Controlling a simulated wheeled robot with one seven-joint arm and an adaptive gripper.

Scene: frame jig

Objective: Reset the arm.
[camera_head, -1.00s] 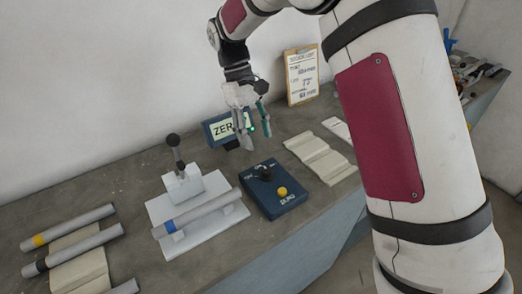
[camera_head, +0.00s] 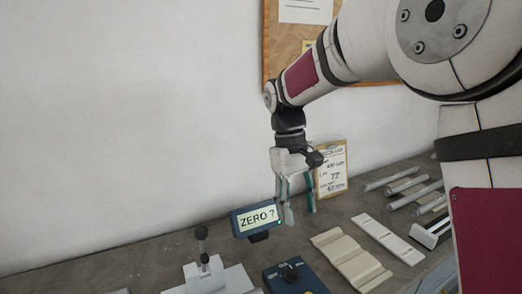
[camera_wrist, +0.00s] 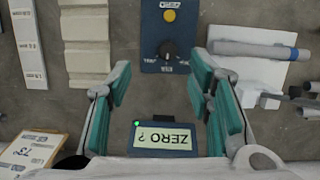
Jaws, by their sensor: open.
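My gripper (camera_head: 297,212) hangs fingers-down above the bench, open, with nothing between its teal-padded fingers. In the head view it appears just right of the small blue display (camera_head: 257,218), which reads "ZERO ?" and has a green light at its corner. In the wrist view the open fingers (camera_wrist: 160,80) stand either side of bare bench, and the display (camera_wrist: 163,138) appears upside down between them. My arm comes in from the upper right, with its elbow bent.
A blue control box (camera_head: 295,278) with a black knob stands in front; its yellow button shows in the wrist view. A white fixture (camera_wrist: 252,65) carries a grey tube (camera_wrist: 255,49). A clipboard (camera_head: 331,170) leans behind my gripper. Pale ribbed blocks (camera_head: 350,258) and several tubes lie rightward.

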